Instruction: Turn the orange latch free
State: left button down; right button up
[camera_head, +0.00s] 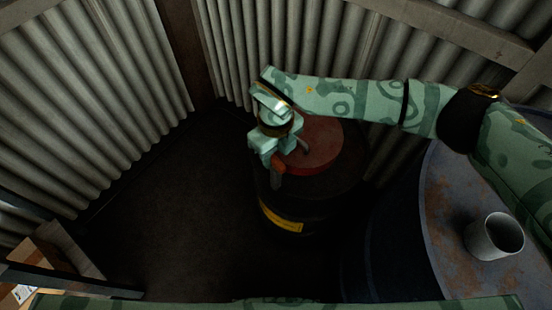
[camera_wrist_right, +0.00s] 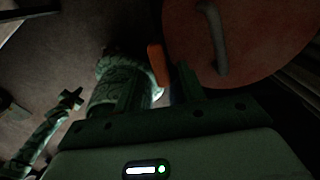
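The orange latch (camera_head: 277,171) sits at the near left rim of a drum's red lid (camera_head: 325,150). It also shows in the right wrist view (camera_wrist_right: 157,65). My right gripper (camera_head: 273,162) is above this rim, pointing down at the latch. In the right wrist view the fingers stand apart, with the latch showing just beyond the gap between them; I cannot tell if they touch it. A curved handle (camera_wrist_right: 215,38) is on the lid. My left gripper is not in the head view; a small green arm end (camera_wrist_right: 70,98) in the wrist view may be it.
The dark drum has a yellow label (camera_head: 281,216). A rusty blue drum (camera_head: 450,225) at the right bears a grey metal cup (camera_head: 494,236). Corrugated walls (camera_head: 85,85) close in behind. A cardboard box (camera_head: 45,262) is at lower left. The floor left of the drum is clear.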

notch_tip(320, 180, down, 2)
jog(key=shift+f+b, duration=0.2)
jog(key=shift+b, duration=0.3)
pick_arm(q)
jog(key=shift+s+d+f, duration=0.1)
jog(key=shift+s+f, duration=0.3)
jog(key=shift+f, duration=0.35)
pick_arm(e)
grip_shut()
jog(key=shift+r+n+p, duration=0.25)
jog(key=shift+n+p, duration=0.25)
jog(key=shift+n, duration=0.7)
pick_arm(q)
jog(key=shift+w+r, duration=0.4)
jog(key=shift+r, duration=0.15)
pick_arm(e)
jog(key=shift+f, duration=0.2)
grip_release()
